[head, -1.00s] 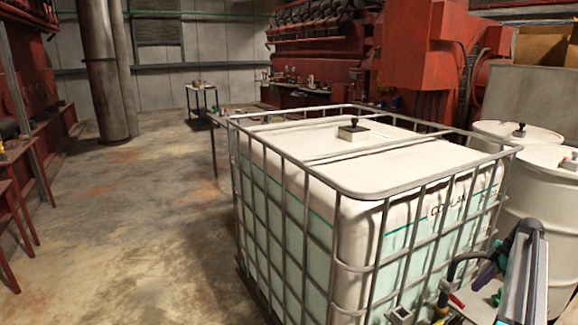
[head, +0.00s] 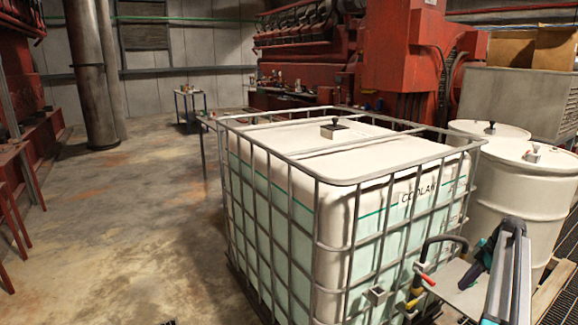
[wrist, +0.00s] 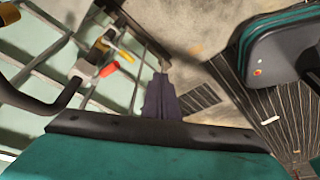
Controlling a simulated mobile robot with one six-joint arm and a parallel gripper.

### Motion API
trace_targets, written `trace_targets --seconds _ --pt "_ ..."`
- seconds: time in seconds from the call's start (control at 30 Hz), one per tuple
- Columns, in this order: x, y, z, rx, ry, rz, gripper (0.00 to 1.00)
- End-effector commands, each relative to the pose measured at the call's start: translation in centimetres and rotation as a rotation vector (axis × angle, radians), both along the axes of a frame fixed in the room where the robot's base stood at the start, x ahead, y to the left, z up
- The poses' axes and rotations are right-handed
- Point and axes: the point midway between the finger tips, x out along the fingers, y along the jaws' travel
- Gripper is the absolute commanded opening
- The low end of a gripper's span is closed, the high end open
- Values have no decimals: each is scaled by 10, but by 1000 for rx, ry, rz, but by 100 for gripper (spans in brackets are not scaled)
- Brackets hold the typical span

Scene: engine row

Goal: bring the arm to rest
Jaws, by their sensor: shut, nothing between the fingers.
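My arm (head: 508,275) is folded at the lower right of the head view, beside the right side of the caged coolant tank (head: 401,193). My gripper (wrist: 160,97) shows in the wrist view as dark, narrow fingers pointing away from the teal wrist housing. The fingers are together and hold nothing. In the head view the gripper is small and partly merged with the dark wrist, so its tips are hard to make out.
A black hose (head: 444,238), a red valve handle (head: 426,279) and a yellow one (head: 415,303) are at the tank's front, close to my gripper. White drums (head: 513,190) stand behind my arm. Open concrete floor (head: 120,240) lies left of the tank.

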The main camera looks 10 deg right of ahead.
Motion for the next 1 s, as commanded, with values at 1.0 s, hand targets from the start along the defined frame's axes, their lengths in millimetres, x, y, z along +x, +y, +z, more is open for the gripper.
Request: trace_targets --seconds 1.0 --pt "-4 170 -152 36 249 -233 0"
